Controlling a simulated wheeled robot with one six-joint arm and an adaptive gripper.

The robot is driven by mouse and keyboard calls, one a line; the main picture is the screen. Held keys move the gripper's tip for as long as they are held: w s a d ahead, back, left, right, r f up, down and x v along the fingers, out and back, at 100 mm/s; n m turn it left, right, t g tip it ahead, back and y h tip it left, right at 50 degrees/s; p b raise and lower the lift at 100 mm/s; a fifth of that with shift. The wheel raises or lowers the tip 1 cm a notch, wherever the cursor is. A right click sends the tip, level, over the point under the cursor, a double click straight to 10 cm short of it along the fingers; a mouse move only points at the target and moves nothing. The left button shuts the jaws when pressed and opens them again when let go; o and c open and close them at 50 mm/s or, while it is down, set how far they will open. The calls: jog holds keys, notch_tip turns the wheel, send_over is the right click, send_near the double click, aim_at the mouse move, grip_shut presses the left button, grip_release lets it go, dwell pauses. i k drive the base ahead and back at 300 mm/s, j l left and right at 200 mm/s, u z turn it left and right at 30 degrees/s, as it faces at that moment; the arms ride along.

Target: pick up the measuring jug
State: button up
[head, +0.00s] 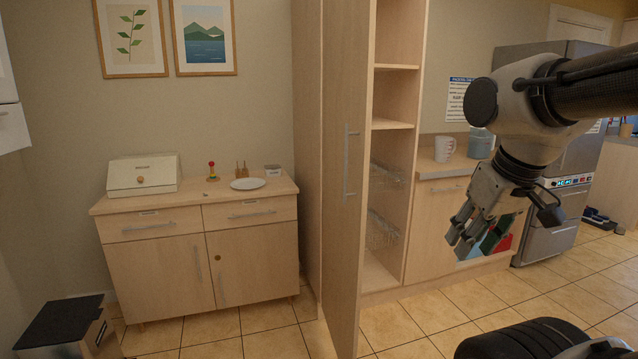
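A white jug-like vessel with a handle on its right side (444,148) stands upright on the counter right of the tall cabinet. It looks like the measuring jug, but it is too small to make out any scale marks. My gripper (458,242) hangs in front of the counter, lower than the vessel and to its right, pointing down and to the left. Its fingers look apart, with nothing visible between them. It is clear of the vessel.
A blue-grey container (480,143) stands right of the vessel, partly behind my arm. The tall cabinet's open door (343,180) juts forward on the left. A sideboard (200,250) holds a bread box (142,174) and a plate (247,184). Tiled floor is clear ahead.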

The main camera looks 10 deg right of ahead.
aim_at(443, 145)
jog(key=i+l, duration=0.4)
jog(key=l, duration=0.15)
jog(key=i+l, duration=0.45)
jog(key=l, duration=0.15)
jog(key=i+l, duration=0.4)
jog(key=l, duration=0.15)
jog(key=i+l+u, duration=0.1)
jog(key=i+l, duration=0.75)
jog(key=l, duration=0.3)
jog(key=i+l, duration=0.4)
jog(key=l, duration=0.2)
jog(key=i+l, duration=0.4)
jog(key=l, duration=0.2)
jog(key=i+l, duration=0.4)
jog(key=l, duration=0.2)
jog(key=u, duration=0.05)
